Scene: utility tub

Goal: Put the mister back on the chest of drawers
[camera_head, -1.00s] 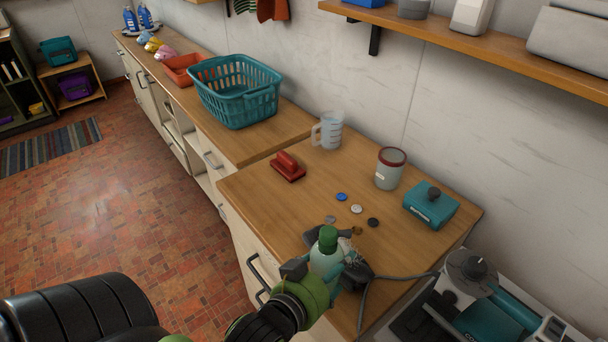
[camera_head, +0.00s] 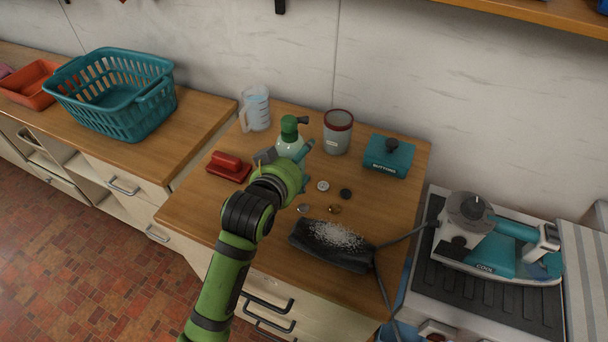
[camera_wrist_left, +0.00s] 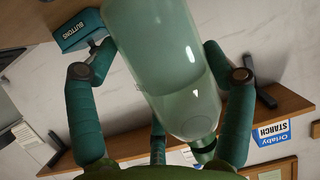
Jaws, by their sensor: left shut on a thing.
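The mister (camera_head: 289,138) is a pale green see-through bottle with a dark green head. My left gripper (camera_head: 292,168) is shut around its body, and the mister looks upright. It shows over the back middle of the wooden-topped chest of drawers (camera_head: 195,205), between the measuring jug and the red-rimmed tin. Whether its base touches the top is hidden by my gripper and arm. In the left wrist view the mister (camera_wrist_left: 170,60) fills the middle between my green fingers (camera_wrist_left: 160,110), with its base cut off. My right gripper is out of view.
Around the mister are a jug (camera_head: 257,108), tin (camera_head: 338,132), teal buttons box (camera_head: 388,158), red brush-like object (camera_head: 229,167) and several loose buttons. An iron (camera_head: 500,245) stands at right.

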